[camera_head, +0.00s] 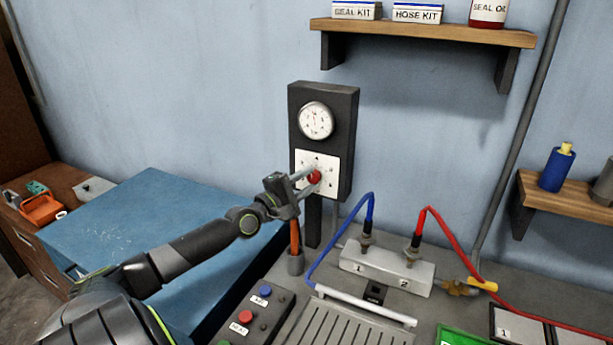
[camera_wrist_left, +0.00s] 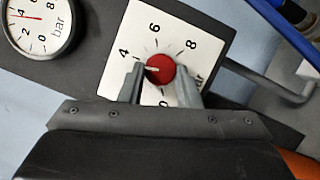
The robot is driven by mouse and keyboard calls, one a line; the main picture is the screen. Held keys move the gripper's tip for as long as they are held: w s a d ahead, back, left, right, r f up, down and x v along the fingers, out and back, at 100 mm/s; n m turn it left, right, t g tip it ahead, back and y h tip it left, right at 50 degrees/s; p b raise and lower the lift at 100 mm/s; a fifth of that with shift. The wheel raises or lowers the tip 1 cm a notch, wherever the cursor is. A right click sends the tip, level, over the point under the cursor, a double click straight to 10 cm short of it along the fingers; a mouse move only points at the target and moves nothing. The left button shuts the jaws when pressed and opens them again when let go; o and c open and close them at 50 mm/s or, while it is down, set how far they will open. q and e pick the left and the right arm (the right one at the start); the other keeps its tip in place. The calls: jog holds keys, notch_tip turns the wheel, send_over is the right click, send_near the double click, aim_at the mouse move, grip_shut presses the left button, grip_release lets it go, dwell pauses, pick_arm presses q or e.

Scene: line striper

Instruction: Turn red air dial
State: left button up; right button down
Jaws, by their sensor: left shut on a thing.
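The red air dial (camera_head: 314,177) sits on a white numbered plate (camera_head: 329,180) on the dark upright panel, below a round gauge (camera_head: 316,121). In the left wrist view the red dial (camera_wrist_left: 160,69) has a pale pointer mark aimed to the left, a little below the 4. My left gripper (camera_head: 308,180) reaches in from the lower left, and its two fingers (camera_wrist_left: 161,84) are shut on the dial, one on each side. The gauge (camera_wrist_left: 39,22) also shows in the wrist view, marked in bar, partly cut off. My right gripper is in neither view.
Below the panel, a bench holds a grey block (camera_head: 387,264) with ports 1 and 2, a blue hose (camera_head: 340,222) and a red hose (camera_head: 440,225). A button box (camera_head: 255,312) stands at the front. A shelf (camera_head: 425,32) with boxes hangs above right.

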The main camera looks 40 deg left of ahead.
pick_arm(q)
jog(key=shift+r+m+g+p, duration=0.1)
jog(key=shift+m+g+p, duration=0.3)
jog(key=shift+m+p, duration=0.55)
jog(key=shift+m, duration=0.25)
jog(key=o, duration=1)
jog(key=s, duration=0.5)
jog(key=s+a, duration=0.1)
jog(key=s, duration=0.5)
jog(key=s+p, duration=0.1)
jog(key=s, duration=0.5)
jog(key=shift+s+a+f, duration=0.2)
jog(key=shift+f, duration=0.15)
